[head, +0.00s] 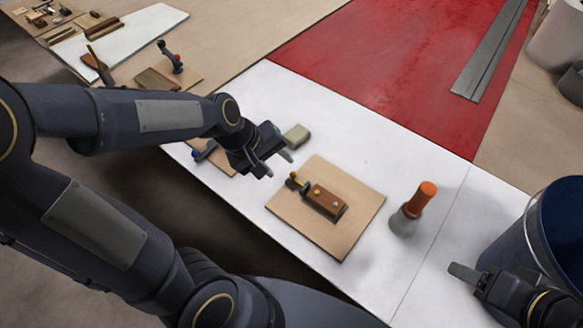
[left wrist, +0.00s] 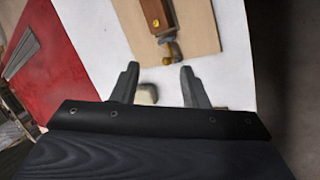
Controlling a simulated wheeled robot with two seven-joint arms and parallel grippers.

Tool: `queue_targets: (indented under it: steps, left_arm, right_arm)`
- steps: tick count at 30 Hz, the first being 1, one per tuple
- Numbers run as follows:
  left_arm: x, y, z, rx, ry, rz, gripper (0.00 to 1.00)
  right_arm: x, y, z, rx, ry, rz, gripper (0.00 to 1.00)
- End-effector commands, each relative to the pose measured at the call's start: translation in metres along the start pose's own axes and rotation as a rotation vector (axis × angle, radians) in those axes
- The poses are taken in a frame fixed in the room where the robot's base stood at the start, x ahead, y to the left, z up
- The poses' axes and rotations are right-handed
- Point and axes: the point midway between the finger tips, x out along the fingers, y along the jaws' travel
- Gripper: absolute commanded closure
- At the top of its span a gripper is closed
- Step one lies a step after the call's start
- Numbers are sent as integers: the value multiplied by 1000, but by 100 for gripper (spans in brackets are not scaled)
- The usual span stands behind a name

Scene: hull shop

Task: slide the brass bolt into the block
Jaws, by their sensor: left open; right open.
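A wooden block (head: 326,203) is fixed on a light board (head: 350,228) on the white bench. A brass bolt (head: 296,181) with a round knob sticks out of the block's end nearest my left gripper. My left gripper (head: 277,164) is open and empty, just left of the knob and apart from it. In the left wrist view the bolt's knob (left wrist: 168,60) lies just beyond the open fingertips (left wrist: 158,72), with the block (left wrist: 157,14) past it. My right gripper (head: 468,277) is open at the lower right, beside the bucket; its second finger is hard to see.
A dark blue bucket (head: 545,235) stands at the right. A blue-tipped fitting (head: 203,150) is partly hidden by my left arm.

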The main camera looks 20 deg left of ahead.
Motion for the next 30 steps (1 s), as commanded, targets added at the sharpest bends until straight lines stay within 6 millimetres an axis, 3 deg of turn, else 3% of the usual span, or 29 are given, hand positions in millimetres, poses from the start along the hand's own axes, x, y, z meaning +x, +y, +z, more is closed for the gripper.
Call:
queue_targets:
  steps: [3, 7, 12, 30]
  left_arm:
    - [37, 4, -21, -141, 31, -84, 59]
    - [66, 2, -38, -243, 89, -144, 59]
    - [83, 0, -50, -300, 137, -173, 59]
    - [156, -16, -59, -305, 141, -176, 59]
  right_arm:
    - [-6, -3, -3, 0, 0, 0, 42]
    - [-9, -4, -5, 0, 0, 0, 42]
    - [-10, -5, -5, 0, 0, 0, 42]
    - [2, 1, 1, 0, 0, 0, 42]
